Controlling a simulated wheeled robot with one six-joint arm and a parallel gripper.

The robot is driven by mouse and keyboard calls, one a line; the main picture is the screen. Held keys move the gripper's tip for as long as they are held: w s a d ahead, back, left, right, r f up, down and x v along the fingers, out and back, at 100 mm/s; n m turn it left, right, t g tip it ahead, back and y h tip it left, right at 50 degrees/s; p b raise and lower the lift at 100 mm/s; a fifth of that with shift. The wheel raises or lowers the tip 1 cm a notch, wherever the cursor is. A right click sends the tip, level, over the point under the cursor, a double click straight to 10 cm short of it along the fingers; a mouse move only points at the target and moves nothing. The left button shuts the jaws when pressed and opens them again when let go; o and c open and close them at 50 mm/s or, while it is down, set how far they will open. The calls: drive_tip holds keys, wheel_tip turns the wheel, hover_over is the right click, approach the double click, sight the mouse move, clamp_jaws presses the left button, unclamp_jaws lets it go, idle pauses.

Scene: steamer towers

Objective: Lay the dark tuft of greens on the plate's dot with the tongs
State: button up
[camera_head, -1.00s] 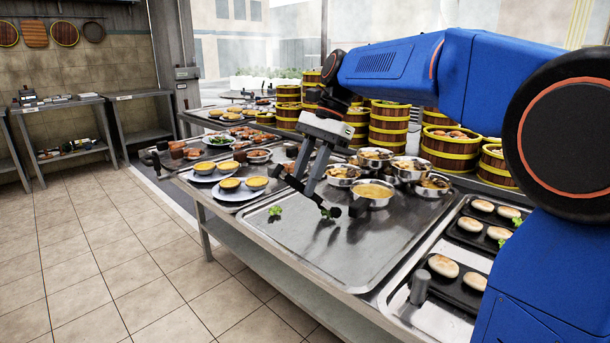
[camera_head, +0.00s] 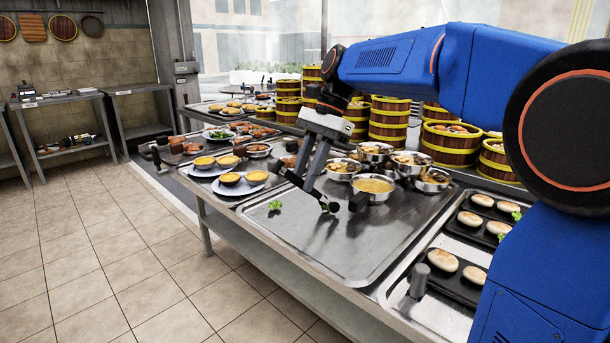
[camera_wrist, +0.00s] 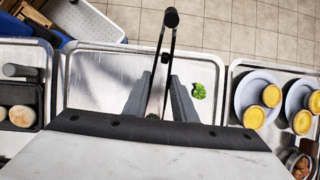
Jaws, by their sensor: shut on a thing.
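My gripper (camera_head: 316,172) is shut on the dark, slim tongs (camera_wrist: 171,38), low over the metal tray. A small, darker green tuft (camera_head: 326,207) shows by the dark parts under my gripper. No plate dot is discernible.
The tray (camera_head: 350,262) is mostly bare. Plates (camera_head: 222,189) with yellow-filled cups stand beyond it at left, metal bowls (camera_head: 372,190) close behind my gripper. Bamboo steamers (camera_head: 388,125) stand at the back, dark pans (camera_head: 455,287) with pale buns at right.

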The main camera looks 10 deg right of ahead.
wheel_tip(320, 180, up, 8)
drive_tip(key=shift+f, duration=0.2)
idle(1.1)
idle(1.0)
